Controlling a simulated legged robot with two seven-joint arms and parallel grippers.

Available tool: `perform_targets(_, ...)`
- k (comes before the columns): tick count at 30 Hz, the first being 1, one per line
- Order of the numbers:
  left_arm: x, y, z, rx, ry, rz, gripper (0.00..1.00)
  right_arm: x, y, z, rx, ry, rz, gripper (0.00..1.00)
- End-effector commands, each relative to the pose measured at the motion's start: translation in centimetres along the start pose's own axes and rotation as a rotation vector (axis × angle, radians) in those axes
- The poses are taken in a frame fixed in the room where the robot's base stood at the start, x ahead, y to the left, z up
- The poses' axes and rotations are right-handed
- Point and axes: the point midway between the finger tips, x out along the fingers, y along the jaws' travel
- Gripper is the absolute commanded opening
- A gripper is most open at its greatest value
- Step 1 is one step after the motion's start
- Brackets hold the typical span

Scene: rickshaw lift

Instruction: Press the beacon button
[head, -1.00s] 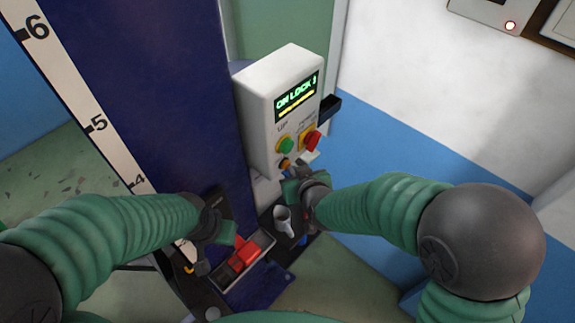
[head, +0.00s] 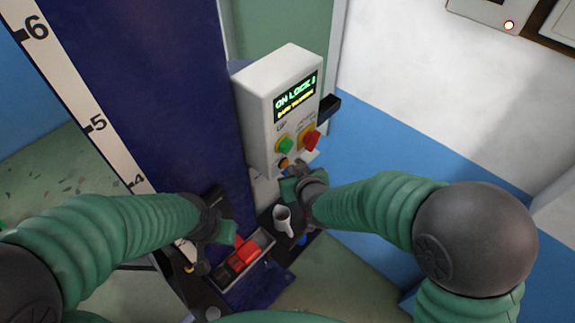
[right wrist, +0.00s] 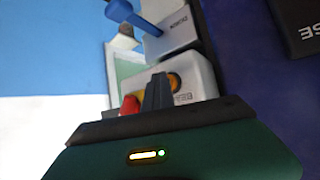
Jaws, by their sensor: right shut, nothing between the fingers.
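The white control box (head: 276,110) is mounted beside the dark blue column. Its orange button (head: 284,163) sits below the green UP button (head: 285,144) and is partly hidden by my right gripper. In the right wrist view the orange button (right wrist: 175,81) shows beside a partly readable label starting "BEA". My right gripper (head: 288,174) is shut and empty, just below the box's lower front. In the right wrist view its dark fingers (right wrist: 157,92) overlap the button's edge; contact cannot be told. My left gripper (head: 228,232) is by a small tray; its jaws are unclear.
A red knob (head: 311,140) is right of the green button. The tray (head: 222,282) holds red blocks. A white cup-like piece (head: 283,219) stands below my right gripper. The blue column (head: 175,90) is at left.

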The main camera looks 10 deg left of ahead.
Motion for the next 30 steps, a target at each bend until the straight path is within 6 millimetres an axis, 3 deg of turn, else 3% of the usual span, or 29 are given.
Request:
perform_targets(25, 0.7, 0.0, 0.2, 0.000, 0.000, 0.000, 0.36, -1.3, 1.2, 1.0, 0.000, 0.000, 0.000, 0.00)
perform_targets(30, 1.2, 0.0, 0.3, 0.000, 0.000, 0.000, 0.36, -2.4, 2.0, 1.8, 0.000, 0.001, 0.001, 0.00)
